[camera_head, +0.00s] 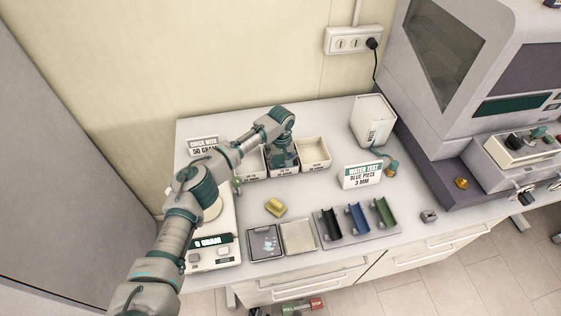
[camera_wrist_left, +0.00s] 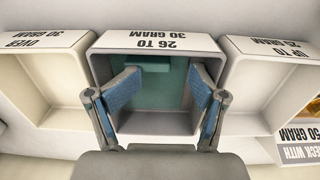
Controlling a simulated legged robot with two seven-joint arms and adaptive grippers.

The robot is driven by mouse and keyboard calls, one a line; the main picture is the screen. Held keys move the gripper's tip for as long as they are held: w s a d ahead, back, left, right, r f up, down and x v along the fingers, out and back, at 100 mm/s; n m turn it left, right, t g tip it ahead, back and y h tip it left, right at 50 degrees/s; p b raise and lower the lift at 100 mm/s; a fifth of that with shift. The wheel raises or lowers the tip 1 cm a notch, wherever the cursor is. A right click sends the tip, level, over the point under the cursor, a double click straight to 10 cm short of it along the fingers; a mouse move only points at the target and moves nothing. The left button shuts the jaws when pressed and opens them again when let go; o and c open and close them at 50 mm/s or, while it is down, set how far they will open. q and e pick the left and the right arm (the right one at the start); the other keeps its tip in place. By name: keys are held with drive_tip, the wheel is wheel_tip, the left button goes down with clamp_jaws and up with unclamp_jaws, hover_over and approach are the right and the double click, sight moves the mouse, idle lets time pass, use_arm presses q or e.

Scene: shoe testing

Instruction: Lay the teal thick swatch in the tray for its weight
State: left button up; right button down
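The middle tray, labelled 26 to 30 gram (camera_wrist_left: 155,122), lies straight below my left gripper (camera_wrist_left: 163,88) in the left wrist view. A teal swatch (camera_wrist_left: 168,88) shows inside it, between and behind the finger pads. The fingers are spread apart, and I see no grip on the swatch. In the head view my left gripper (camera_head: 283,160) is down at the middle tray and hides most of it, including the swatch. The scale (camera_head: 224,250) at left reads 0 gram. My right gripper is not in view.
The over 30 gram tray (camera_wrist_left: 40,112) and the up to 25 gram tray (camera_wrist_left: 245,122) flank the middle one and look empty. A yellow block (camera_head: 275,207), two flat trays (camera_head: 298,235) and a rack of coloured channels (camera_head: 358,222) stand in front. A water test sign (camera_head: 362,176) stands right.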

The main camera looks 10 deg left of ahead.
use_arm(q)
drive_tip(key=shift+a+f, duration=0.1)
drive_tip(key=shift+d, duration=0.6)
drive_tip(key=shift+a, duration=0.1)
drive_tip(key=shift+a+r, duration=0.15)
drive_tip(key=shift+r, duration=0.15)
wheel_tip(320, 180, up, 12)
drive_tip(key=shift+f, duration=0.15)
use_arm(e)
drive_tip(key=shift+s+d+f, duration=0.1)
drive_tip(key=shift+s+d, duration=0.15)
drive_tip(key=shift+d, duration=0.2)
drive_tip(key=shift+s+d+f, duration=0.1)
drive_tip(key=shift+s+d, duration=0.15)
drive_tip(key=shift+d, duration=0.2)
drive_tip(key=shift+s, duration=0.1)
